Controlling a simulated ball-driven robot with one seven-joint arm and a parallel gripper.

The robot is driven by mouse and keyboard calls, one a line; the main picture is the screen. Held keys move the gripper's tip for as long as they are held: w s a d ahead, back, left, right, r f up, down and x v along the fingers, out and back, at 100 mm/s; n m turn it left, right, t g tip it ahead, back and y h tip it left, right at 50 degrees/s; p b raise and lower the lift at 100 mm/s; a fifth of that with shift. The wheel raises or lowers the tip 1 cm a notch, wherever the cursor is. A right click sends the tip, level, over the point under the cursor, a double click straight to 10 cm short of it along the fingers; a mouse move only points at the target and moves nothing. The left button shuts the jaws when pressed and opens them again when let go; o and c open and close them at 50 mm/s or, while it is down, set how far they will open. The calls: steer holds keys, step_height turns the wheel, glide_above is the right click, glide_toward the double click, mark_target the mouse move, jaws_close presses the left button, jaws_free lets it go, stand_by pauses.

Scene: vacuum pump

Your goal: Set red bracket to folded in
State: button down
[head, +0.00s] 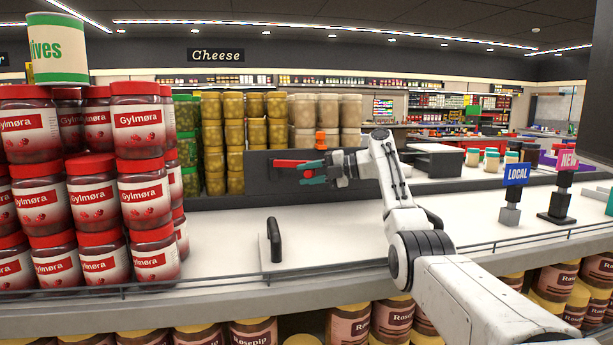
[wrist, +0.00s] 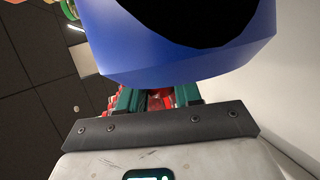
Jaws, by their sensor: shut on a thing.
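The red bracket (head: 290,163) shows in the head view as a short red bar in front of a dark panel at the back of the white shelf. My gripper (head: 308,172), with teal fingers, reaches it from the right and is shut on it. In the wrist view, red shows between the teal fingers of my gripper (wrist: 160,98). The fingers hide part of the bracket, and its hinge cannot be made out. A large blue part (wrist: 180,60) with a dark round opening fills the upper middle of the wrist view and hides the fingertips' surroundings.
Stacked red-lidded jars (head: 143,190) stand at the left. A black upright handle (head: 274,242) stands at the front of the white shelf (head: 335,225). A small orange knob (head: 320,140) is just above my gripper. Sign stands (head: 510,205) are at the right.

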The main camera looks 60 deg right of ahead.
steer(key=shift+f, duration=0.1)
steer(key=c, duration=0.9)
jaws_free()
steer(key=v, duration=1)
steer(key=shift+s+d, duration=0.15)
steer(key=shift+s, duration=0.2)
